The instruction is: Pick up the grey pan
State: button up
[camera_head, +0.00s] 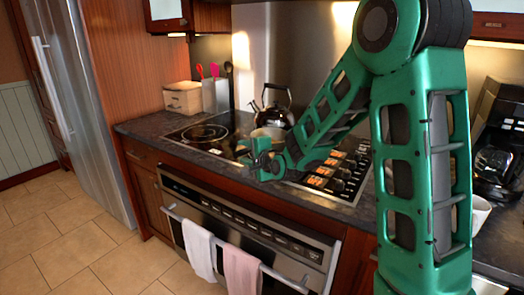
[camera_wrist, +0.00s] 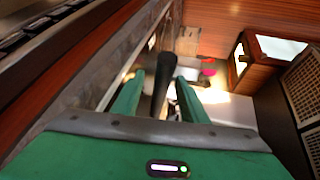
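My gripper (camera_head: 257,150) is over the front edge of the stove in the head view, with its fingers pointing toward the hob. In the wrist view its two green fingers (camera_wrist: 159,78) are apart, with a dark handle (camera_wrist: 164,72) between them. The handle seems clear of the left finger; whether it touches the right finger I cannot tell. A greyish pan (camera_head: 268,132) shows in part just behind the gripper, in front of the kettle. My gripper and arm hide most of it, and its joint with the handle is not clear.
A dark shiny kettle (camera_head: 272,106) stands behind the pan on the black hob (camera_head: 207,134). A utensil holder (camera_head: 216,95) and a beige box (camera_head: 183,98) stand at the back left. Two towels (camera_head: 199,248) hang on the oven front. A coffee maker (camera_head: 497,165) is at right.

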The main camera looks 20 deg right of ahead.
jog(key=shift+c, duration=0.6)
grip_shut()
jog(key=shift+r, duration=0.1)
